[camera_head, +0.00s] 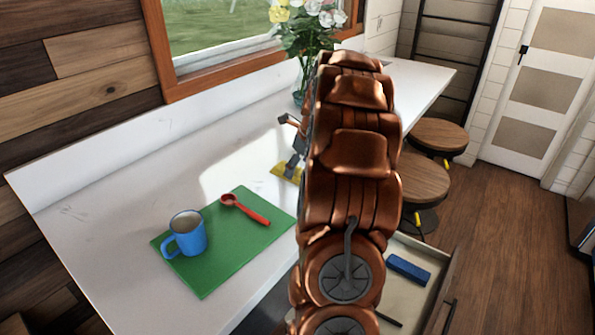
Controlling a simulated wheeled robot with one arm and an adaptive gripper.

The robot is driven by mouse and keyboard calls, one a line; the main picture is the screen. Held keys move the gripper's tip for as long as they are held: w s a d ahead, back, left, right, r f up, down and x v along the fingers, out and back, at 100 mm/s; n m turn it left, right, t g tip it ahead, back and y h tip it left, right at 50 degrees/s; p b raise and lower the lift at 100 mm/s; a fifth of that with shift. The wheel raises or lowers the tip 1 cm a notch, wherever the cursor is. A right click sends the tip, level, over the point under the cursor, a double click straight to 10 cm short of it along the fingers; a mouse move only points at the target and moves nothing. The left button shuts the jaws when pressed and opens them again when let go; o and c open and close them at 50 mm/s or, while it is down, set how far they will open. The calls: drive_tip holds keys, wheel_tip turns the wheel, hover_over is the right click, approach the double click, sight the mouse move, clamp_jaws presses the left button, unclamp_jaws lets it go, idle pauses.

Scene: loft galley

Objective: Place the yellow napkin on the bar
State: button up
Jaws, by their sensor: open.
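The yellow napkin (284,174) shows as a small patch at the white bar top (110,195), just beyond the green mat's far right corner. My copper arm hides the rest of it. My gripper (292,168) is open and points down right at the napkin. Its fingers are mostly hidden behind my arm, and I cannot tell whether they touch the cloth.
A green mat (205,268) holds a blue mug (187,235) and a red spoon (248,210). A flower vase (300,80) stands farther back. An open drawer (440,285) at lower right holds a blue object (408,268). Two stools (425,178) stand beside the bar.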

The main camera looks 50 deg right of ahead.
drive_tip(key=b+v, duration=0.3)
drive_tip(key=v, duration=0.7)
drive_tip(key=shift+r, duration=0.3)
drive_tip(key=s+a+f+n+g+y, duration=0.1)
drive_tip(key=s+a+f+n, duration=0.1)
drive_tip(key=a+n, duration=0.9)
drive_tip(key=s+a+f+n+g, duration=0.2)
drive_tip(key=a+n, duration=0.4)
drive_tip(key=a, duration=1)
drive_tip(key=s+a+f+n, duration=0.1)
drive_tip(key=s+a+n, duration=0.2)
drive_tip(key=s+a+f+n, duration=0.1)
drive_tip(key=s+a+n, duration=0.2)
drive_tip(key=s+a+f+n+g, duration=0.1)
drive_tip(key=s+a+n, duration=0.2)
drive_tip(key=a, duration=0.1)
drive_tip(key=shift+s+f, duration=0.1)
drive_tip(key=shift+f, duration=0.15)
drive_tip(key=s+a+f+n, duration=0.2)
drive_tip(key=s+n, duration=0.2)
drive_tip(key=s, duration=0.1)
drive_tip(key=s+a+f+n+g+h, duration=0.1)
drive_tip(key=s+f+n, duration=0.2)
drive_tip(key=s+n, duration=0.2)
drive_tip(key=shift+s+a, duration=0.4)
drive_tip(key=shift+s, duration=0.05)
drive_tip(key=shift+c, duration=0.2)
